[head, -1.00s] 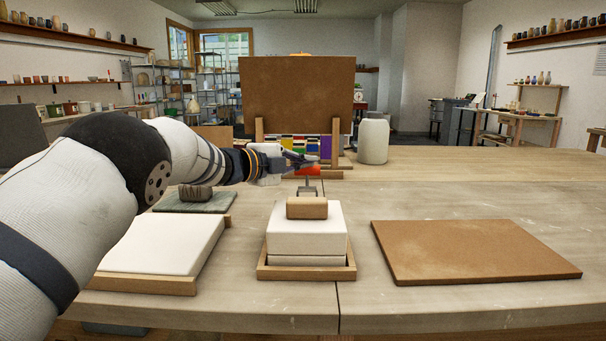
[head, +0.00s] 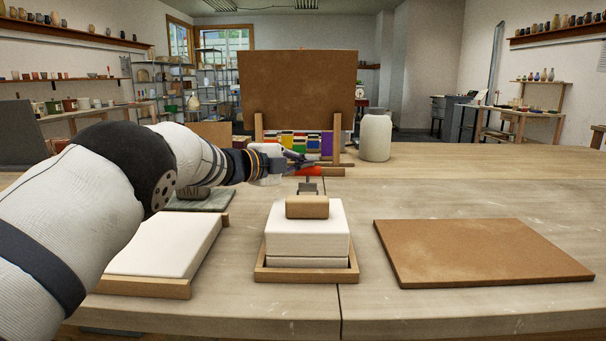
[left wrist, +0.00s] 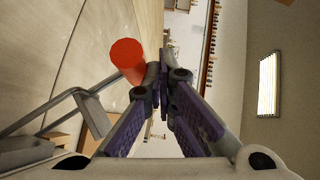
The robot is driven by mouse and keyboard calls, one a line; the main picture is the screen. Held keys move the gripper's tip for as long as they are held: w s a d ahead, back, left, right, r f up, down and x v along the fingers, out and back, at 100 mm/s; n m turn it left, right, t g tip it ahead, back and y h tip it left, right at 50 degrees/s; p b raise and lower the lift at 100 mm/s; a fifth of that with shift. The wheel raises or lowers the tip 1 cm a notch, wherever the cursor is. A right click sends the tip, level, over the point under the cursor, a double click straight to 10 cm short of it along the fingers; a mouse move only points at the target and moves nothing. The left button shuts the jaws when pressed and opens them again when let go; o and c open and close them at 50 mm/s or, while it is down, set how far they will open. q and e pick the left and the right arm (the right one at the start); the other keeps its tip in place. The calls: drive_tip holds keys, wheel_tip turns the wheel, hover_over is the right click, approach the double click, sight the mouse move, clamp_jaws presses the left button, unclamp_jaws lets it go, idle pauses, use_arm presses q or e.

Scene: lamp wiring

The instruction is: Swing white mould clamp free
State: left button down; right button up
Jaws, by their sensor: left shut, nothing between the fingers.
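The white mould (head: 306,237) sits in a shallow wooden tray (head: 306,275) at the front middle of the table, with a wooden block (head: 307,207) on top. Behind it the clamp shows a red handle (head: 309,171) and a grey metal frame (head: 308,187). My left gripper (head: 318,163) is shut and empty, just above and behind the red handle. In the left wrist view the red handle end (left wrist: 127,55) lies beside the shut fingertips (left wrist: 160,75), outside them, with the metal frame (left wrist: 85,100) at left. I cannot tell whether the fingers touch the handle. My right gripper is not in view.
A white slab on a wooden board (head: 165,245) lies left, under my left arm. A brown board (head: 480,250) lies right. An upright brown panel (head: 298,92) on a wooden stand and a pale jar (head: 375,138) stand behind. The table between the jar and brown board is clear.

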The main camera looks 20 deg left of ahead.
use_arm(q)
drive_tip(key=s+a+r+p, duration=0.3)
drive_tip(key=s+a+r, duration=0.2)
drive_tip(key=s+r, duration=0.3)
drive_tip(key=shift+r+p, duration=0.3)
drive_tip(key=shift+r, duration=0.2)
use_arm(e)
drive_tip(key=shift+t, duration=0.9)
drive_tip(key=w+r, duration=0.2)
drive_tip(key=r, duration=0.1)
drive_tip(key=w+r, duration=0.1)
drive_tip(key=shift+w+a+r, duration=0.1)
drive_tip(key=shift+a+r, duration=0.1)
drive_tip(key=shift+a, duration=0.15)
use_arm(q)
drive_tip(key=shift+s, duration=0.1)
